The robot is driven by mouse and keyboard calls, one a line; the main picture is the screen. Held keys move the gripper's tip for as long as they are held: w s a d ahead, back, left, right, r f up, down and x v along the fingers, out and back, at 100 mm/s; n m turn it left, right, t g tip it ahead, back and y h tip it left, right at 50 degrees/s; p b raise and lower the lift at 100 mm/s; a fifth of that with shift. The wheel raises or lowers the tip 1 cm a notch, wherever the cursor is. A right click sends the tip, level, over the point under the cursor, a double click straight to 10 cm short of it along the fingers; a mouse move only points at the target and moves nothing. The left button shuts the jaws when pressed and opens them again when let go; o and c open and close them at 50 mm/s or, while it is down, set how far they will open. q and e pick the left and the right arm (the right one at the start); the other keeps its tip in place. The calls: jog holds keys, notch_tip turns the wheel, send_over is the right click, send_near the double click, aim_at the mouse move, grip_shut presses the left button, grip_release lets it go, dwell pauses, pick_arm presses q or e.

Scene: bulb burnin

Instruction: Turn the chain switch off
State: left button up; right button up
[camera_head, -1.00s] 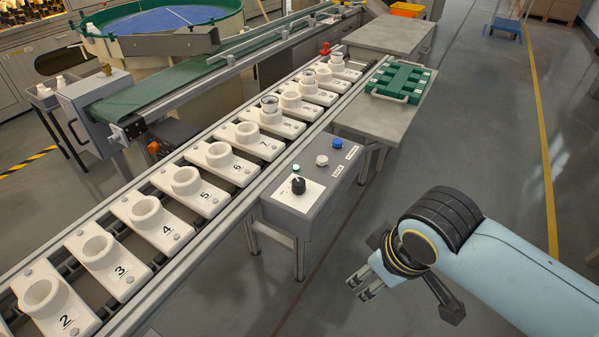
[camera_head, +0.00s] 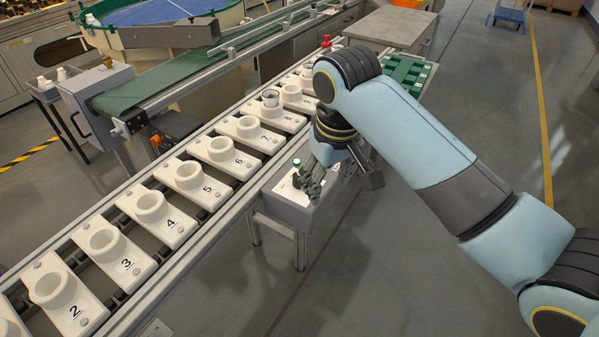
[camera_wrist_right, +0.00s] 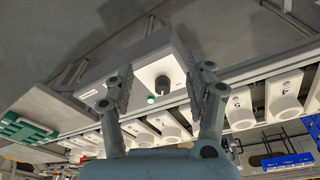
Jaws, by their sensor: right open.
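The control box (camera_head: 275,208) stands beside the conveyor, with a white plate and a green button (camera_head: 297,162) on top. Its black knob shows in the right wrist view (camera_wrist_right: 163,83), upright on the white plate, with the green button (camera_wrist_right: 151,99) close by. My right gripper (camera_head: 322,183) is over the box, pointing down, open. In the wrist view its fingers (camera_wrist_right: 160,74) lie on either side of the knob, with gaps visible; height above the plate is hard to judge. In the head view the gripper hides most of the box's far half. My left gripper is not in view.
The conveyor with numbered white holders (camera_head: 160,217) runs diagonally right beside the box; a clear glass piece (camera_head: 270,98) stands in one holder. A green case (camera_head: 408,70) lies behind my right arm. The floor to the right is open.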

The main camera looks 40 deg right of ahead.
jog(key=m+g, duration=0.1)
jog(key=m, duration=0.1)
send_near(299, 176)
jog(key=shift+y, duration=0.3)
jog(key=f, duration=0.3)
jog(key=f+b, duration=0.1)
jog(key=f, duration=0.5)
jog(key=shift+w+d+f, duration=0.1)
jog(key=shift+d, duration=0.15)
jog(key=shift+n, duration=0.3)
grip_shut()
